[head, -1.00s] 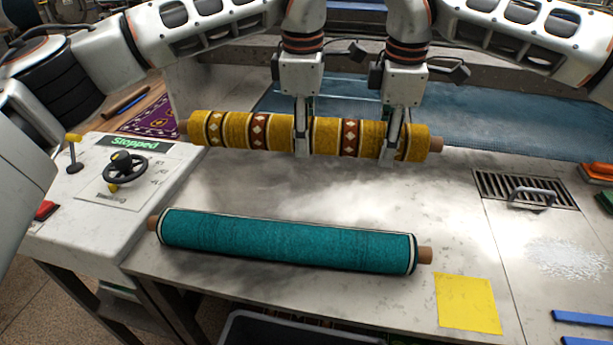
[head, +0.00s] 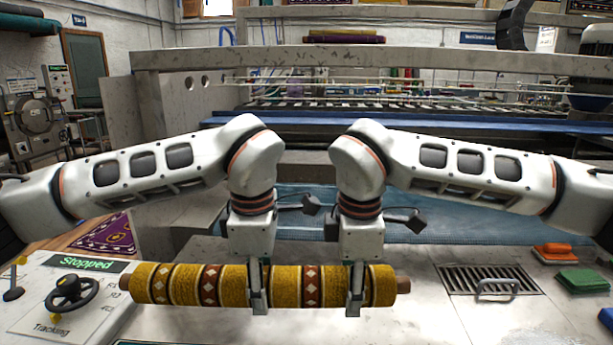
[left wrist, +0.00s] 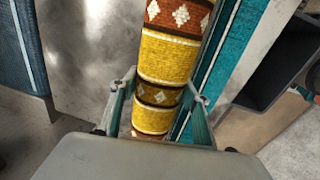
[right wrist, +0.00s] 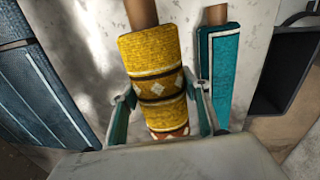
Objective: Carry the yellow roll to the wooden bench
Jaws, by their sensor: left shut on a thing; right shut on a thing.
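The yellow roll (head: 188,285) has brown bands with white diamonds and a brown core at its ends. It lies level across the lower part of the head view. My left gripper (head: 259,302) is shut on it near its middle. My right gripper (head: 355,304) is shut on it toward its right end. The roll also shows between the fingers in the left wrist view (left wrist: 168,55) and the right wrist view (right wrist: 150,52). It appears held above the worktop, though the gap is hard to judge. I cannot make out a wooden bench in any view.
A teal roll (right wrist: 222,60) lies beside and below the yellow one. A control panel with a black handwheel (head: 73,293) is at left. A blue conveyor (head: 310,200) lies behind.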

